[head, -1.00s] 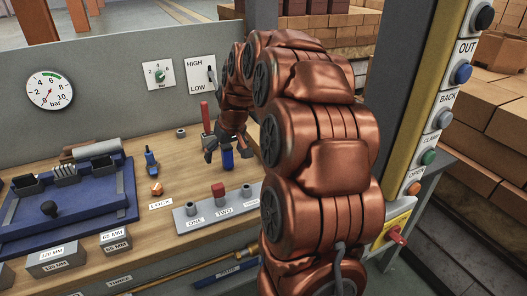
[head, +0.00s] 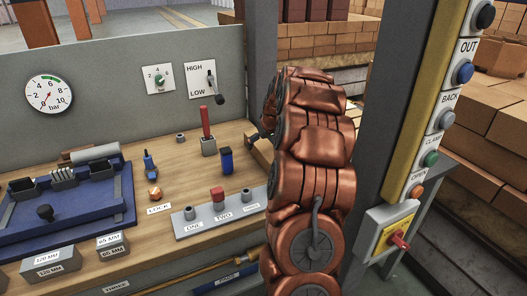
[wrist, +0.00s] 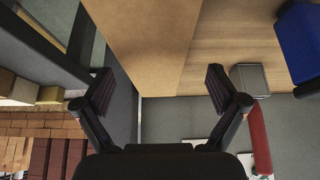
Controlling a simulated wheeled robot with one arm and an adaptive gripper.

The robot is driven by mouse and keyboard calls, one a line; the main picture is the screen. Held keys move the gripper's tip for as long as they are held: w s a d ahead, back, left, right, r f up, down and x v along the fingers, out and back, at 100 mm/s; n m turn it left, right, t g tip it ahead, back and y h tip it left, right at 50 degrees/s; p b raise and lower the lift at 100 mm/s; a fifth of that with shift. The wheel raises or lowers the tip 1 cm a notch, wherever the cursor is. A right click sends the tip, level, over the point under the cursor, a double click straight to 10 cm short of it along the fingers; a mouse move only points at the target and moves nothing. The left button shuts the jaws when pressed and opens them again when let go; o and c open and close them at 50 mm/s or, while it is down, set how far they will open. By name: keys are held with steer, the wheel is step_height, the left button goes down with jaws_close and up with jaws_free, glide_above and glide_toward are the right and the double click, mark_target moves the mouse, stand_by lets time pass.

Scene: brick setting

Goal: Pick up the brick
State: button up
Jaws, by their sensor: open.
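A plain tan brick (head: 263,154) lies on the wooden bench near its right end, partly hidden behind my arm in the head view. In the wrist view the brick (wrist: 145,40) fills the top middle, and its near end shows between my two fingers. My gripper (wrist: 160,90) is open and empty, with one finger to each side of that end in the picture. I cannot tell how far the brick is from the fingertips. In the head view only a dark bit of my gripper (head: 257,135) shows beside my arm.
A blue block (head: 226,161) and a red-handled lever (head: 207,128) on a grey base stand left of the brick. A grey panel with labelled plugs (head: 217,208) lies in front. A grey wall (head: 120,90) backs the bench, and a post (head: 385,110) stands right.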

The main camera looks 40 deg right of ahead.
mark_target(263, 145)
steer(key=shift+d+p+x, duration=0.15)
steer(key=shift+p+x, duration=0.2)
steer(key=shift+x, duration=0.9)
steer(key=shift+d+p+x, duration=0.2)
steer(key=shift+p+x, duration=0.15)
steer(key=shift+x, duration=0.9)
steer(key=shift+s, duration=0.1)
jaws_close()
step_height(263, 145, up, 18)
steer(key=b, duration=0.2)
